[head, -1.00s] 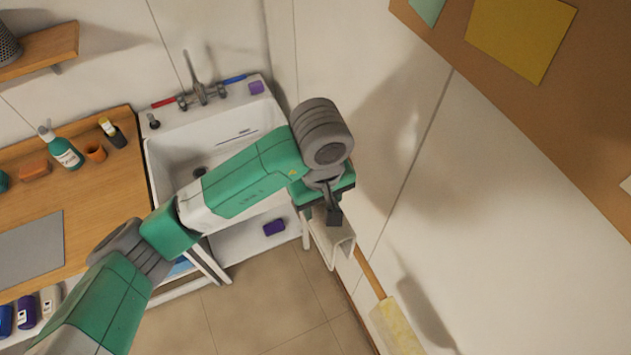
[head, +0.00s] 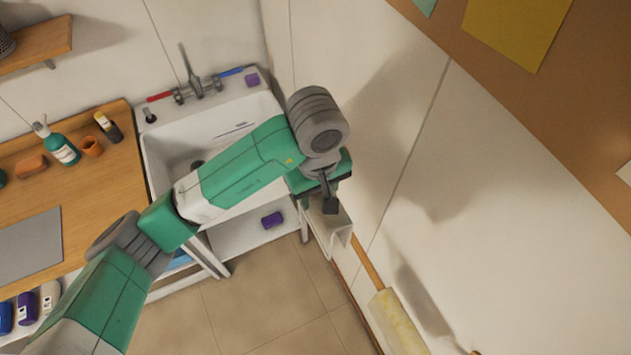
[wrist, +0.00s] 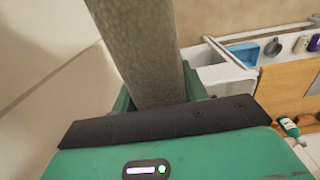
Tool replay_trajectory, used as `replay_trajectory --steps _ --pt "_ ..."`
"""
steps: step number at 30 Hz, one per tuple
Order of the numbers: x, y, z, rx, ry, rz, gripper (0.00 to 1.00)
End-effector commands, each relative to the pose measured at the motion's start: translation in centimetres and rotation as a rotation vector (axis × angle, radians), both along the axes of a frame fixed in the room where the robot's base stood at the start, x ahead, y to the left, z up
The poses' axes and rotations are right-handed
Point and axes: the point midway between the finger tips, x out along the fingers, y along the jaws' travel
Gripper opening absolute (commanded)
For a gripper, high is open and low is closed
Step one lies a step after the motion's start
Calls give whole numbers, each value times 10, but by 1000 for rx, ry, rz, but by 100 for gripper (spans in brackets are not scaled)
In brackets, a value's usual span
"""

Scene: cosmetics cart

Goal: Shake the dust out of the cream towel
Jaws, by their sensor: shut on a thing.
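The cream towel (head: 330,229) hangs folded from my gripper (head: 328,204) in the head view, beside the right wall and to the right of the sink. My gripper is shut on the towel, and my wrist covers the towel's upper part. In the wrist view the towel (wrist: 143,50) is a grey-looking, textured strip running up and away from my gripper (wrist: 165,105). Its far end lies outside that view.
The white sink (head: 165,150) stands left of the towel, with a purple item (head: 272,220) on its lower shelf. A wooden counter (head: 100,190) holds a green pump bottle (head: 64,148). A pale yellow roll-like thing (head: 398,325) is by the right wall. Floor (head: 265,315) below is open.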

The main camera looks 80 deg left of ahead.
Motion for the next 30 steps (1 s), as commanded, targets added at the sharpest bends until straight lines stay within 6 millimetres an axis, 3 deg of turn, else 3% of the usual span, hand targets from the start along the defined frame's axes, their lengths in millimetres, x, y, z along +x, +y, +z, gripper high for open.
replay_trajectory --steps 6,9,13,19,22,26,30 --pt "1 54 0 -1 1 4 17" --pt "0 64 0 0 0 2 17" --pt "0 56 0 0 -1 -1 17" --pt "-1 4 0 2 -1 -3 17" --pt "0 -6 0 0 0 1 17" --pt "0 4 0 0 0 5 17" --pt "0 40 0 -1 1 6 17"
